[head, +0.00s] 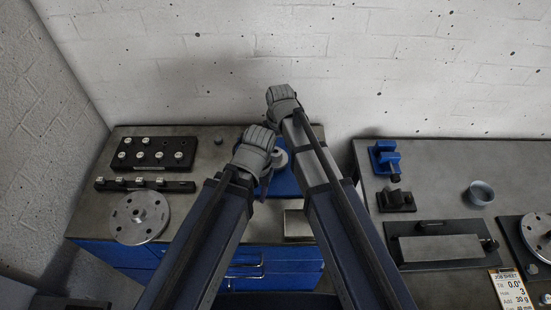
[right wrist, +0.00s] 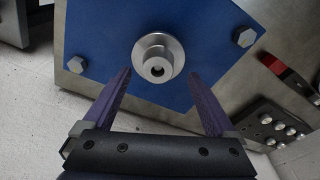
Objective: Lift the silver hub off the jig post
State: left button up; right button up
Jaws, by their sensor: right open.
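The silver hub (right wrist: 150,48) is a stepped round part with a central hole or post end, on the blue jig plate (right wrist: 200,85). In the right wrist view my right gripper (right wrist: 160,76) is open and empty, its two dark purple fingers pointing toward the hub, one on each side below it. A gap shows between fingers and hub. In the head view the hub (head: 279,158) is partly hidden by my arms on the blue plate (head: 286,184). My right gripper (head: 282,98) is above and beyond it. My left gripper (head: 254,150) is just left of it; its fingers are not clear.
A black block with silver knobs (head: 154,153), a rail with small pieces (head: 145,185) and a silver disc (head: 139,217) stand on the left. On the right bench are a blue fixture (head: 385,158), a small cup (head: 480,193) and a flat plate fixture (head: 440,247).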

aim_at(275, 153)
pick_arm(q)
notch_tip(275, 153, down, 5)
jog(key=b, duration=0.4)
jog(key=shift+b, duration=0.4)
pick_arm(e)
jog(key=f, duration=0.2)
jog(key=w+f, duration=0.1)
jog(key=f, duration=0.2)
jog(key=shift+w+a, duration=0.1)
grip_shut()
